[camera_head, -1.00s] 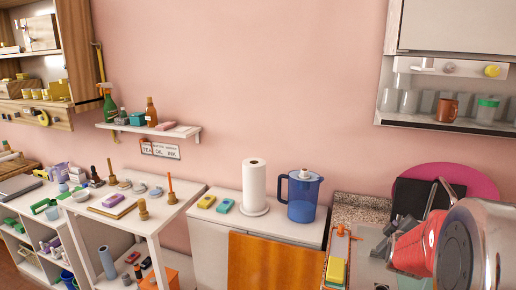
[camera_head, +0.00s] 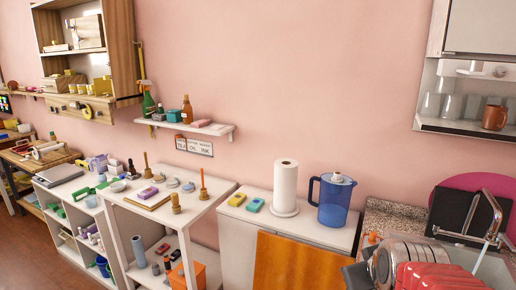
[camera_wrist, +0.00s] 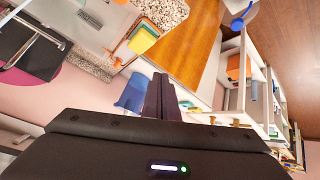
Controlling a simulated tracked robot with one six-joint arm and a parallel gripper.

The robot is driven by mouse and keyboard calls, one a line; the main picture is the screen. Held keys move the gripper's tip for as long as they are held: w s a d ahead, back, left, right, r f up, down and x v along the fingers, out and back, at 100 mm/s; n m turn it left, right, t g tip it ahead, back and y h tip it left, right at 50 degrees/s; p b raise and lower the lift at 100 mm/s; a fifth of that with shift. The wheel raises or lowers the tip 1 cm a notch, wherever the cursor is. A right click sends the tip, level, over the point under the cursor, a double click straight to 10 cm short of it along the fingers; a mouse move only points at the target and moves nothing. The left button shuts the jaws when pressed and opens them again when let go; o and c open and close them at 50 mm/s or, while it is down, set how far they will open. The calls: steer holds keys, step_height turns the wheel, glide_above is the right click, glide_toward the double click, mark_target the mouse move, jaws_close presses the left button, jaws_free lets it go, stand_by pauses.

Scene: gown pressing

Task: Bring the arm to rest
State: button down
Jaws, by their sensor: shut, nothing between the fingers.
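My arm, with red and silver links, shows at the lower right of the head view. My gripper (camera_head: 358,272) is a dark grey shape at the bottom edge there, partly cut off, in front of the counter. In the wrist view my gripper (camera_wrist: 163,97) has its two dark fingers side by side, shut with nothing between them. The blue pitcher (camera_wrist: 134,92) shows just left of the fingers in that view.
A paper towel roll (camera_head: 286,188) and the blue pitcher (camera_head: 331,202) stand on the white cabinet. A sink faucet (camera_head: 489,215) and dark board (camera_head: 455,214) are at the right. A wall shelf (camera_head: 221,129) holds bottles. Floor shows at lower left (camera_head: 35,255).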

steer(key=s+a+m+g, duration=0.1)
steer(key=s+a, duration=0.2)
steer(key=s, duration=0.4)
steer(key=s+a+f+m+g+y, duration=0.1)
steer(key=s+a, duration=0.3)
steer(key=s, duration=0.3)
steer(key=shift+a+f+g, duration=0.2)
steer(key=shift+g, duration=0.1)
